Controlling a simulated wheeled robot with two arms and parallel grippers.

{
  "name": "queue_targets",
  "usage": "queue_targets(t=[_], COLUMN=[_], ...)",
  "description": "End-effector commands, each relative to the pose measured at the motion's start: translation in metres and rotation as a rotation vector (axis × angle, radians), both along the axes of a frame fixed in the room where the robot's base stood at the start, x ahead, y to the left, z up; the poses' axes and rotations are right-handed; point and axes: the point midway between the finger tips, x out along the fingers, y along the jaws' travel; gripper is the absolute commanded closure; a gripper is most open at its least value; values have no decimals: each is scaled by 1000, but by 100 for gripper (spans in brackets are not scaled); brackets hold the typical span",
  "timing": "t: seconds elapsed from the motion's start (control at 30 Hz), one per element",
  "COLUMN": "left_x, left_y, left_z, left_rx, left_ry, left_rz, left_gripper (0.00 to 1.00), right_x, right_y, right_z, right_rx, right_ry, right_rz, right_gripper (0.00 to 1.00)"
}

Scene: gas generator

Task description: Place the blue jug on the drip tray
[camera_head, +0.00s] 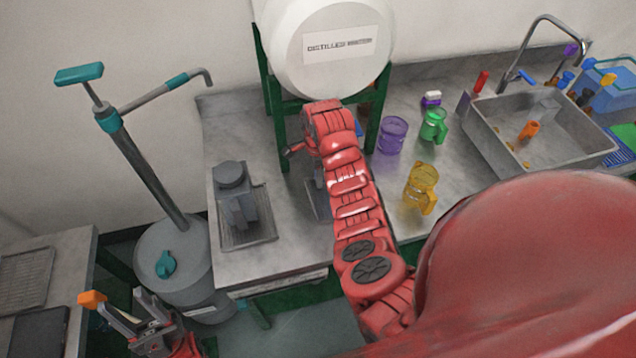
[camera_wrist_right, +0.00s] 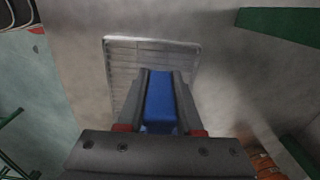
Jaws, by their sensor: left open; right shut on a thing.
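The blue jug (camera_wrist_right: 160,105) is between the two dark fingers of my right gripper (camera_wrist_right: 161,78), which is shut on it. In the wrist view, a pale ribbed tray (camera_wrist_right: 122,58), apparently the drip tray, lies beyond the fingers. I cannot tell the gap between jug and tray. In the head view, my red right arm reaches below the white barrel and hides its gripper. A tray edge (camera_head: 313,205) shows beside that arm. A small blue patch (camera_head: 358,128) shows behind it; I cannot tell whether it is the jug. My left gripper (camera_head: 120,305) is open and empty, low at the left.
The white barrel (camera_head: 330,45) stands on a green frame (camera_head: 379,110). A grey device (camera_head: 236,190) stands on another tray to the left. Purple (camera_head: 391,136), green (camera_head: 434,125) and yellow (camera_head: 420,186) jugs stand right of the arm, before the sink (camera_head: 540,120).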

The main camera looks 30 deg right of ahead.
Motion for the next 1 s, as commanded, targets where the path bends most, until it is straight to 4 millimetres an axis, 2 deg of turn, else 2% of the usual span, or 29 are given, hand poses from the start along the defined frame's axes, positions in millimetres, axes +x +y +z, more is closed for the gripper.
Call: queue_targets(t=[0.27, 0.5, 0.6, 0.93, 0.97, 1.0], left_x=[0, 0, 0, 0, 0, 0], left_y=[0, 0, 0, 0, 0, 0], left_z=[6, 22, 22, 20, 20, 20], left_rx=[0, 0, 0, 0, 0, 0], left_ry=[0, 0, 0, 0, 0, 0], left_rz=[0, 0, 0, 0, 0, 0], left_gripper=[50, 50, 50, 50, 50, 50], right_x=[5, 5, 4, 5, 5, 6], right_y=[-3, -3, -4, -4, -4, -4], right_z=[-3, -28, -35, -39, -38, -38], right_rx=[1, 1, 0, -1, -1, -1], right_ry=[3, 3, 3, -1, -1, -1], right_rz=[2, 1, 1, 1, 1, 2], right_gripper=[100, 100, 100, 100, 60, 53])
